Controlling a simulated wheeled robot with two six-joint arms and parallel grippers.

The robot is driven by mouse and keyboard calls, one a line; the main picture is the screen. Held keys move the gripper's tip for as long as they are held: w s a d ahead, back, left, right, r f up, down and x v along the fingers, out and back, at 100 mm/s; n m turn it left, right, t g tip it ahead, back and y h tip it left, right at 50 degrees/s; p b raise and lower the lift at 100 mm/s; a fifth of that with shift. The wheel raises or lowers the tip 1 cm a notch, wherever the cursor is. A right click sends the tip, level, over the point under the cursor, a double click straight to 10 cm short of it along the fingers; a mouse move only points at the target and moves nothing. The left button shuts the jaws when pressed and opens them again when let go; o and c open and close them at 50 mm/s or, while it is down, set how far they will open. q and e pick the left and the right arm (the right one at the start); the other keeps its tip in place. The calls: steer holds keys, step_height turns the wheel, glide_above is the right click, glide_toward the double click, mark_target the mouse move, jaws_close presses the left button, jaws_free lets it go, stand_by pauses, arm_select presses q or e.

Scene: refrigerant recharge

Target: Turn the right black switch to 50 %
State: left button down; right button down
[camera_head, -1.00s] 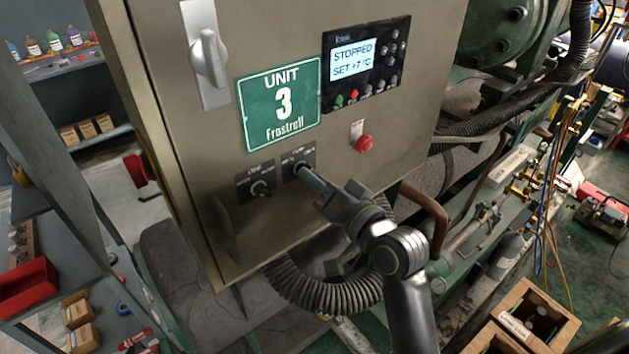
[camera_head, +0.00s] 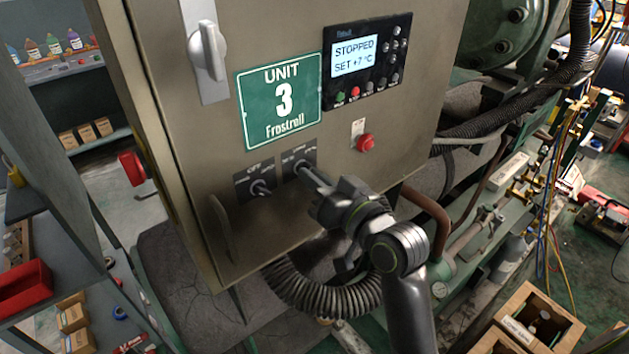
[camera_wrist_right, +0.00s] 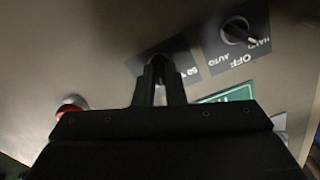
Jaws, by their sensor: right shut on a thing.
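The right black switch (camera_head: 299,167) sits on a dark label plate low on the beige cabinet door. My right gripper (camera_head: 308,175) is shut on this switch, reaching it from the lower right. In the right wrist view the fingers (camera_wrist_right: 160,75) close around the switch, and a "50 %" mark shows beside them on the plate (camera_wrist_right: 187,66). The fingers hide most of the knob, so its pointer angle cannot be read. The left black switch (camera_head: 260,188), marked OFF and AUTO, is beside it and untouched; it also shows in the right wrist view (camera_wrist_right: 237,32). My left gripper is not in view.
A red button (camera_head: 366,142) is on the door right of the switches. A display panel (camera_head: 366,62), a green Unit 3 sign (camera_head: 279,103) and a grey rotary handle (camera_head: 209,50) are above. A ribbed hose (camera_head: 315,292) runs below the cabinet.

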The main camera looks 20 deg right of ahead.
steer(key=shift+n+b, duration=0.95)
steer(key=shift+n, duration=1.25)
steer(key=shift+n+b, duration=1)
steer(key=shift+n, duration=1.3)
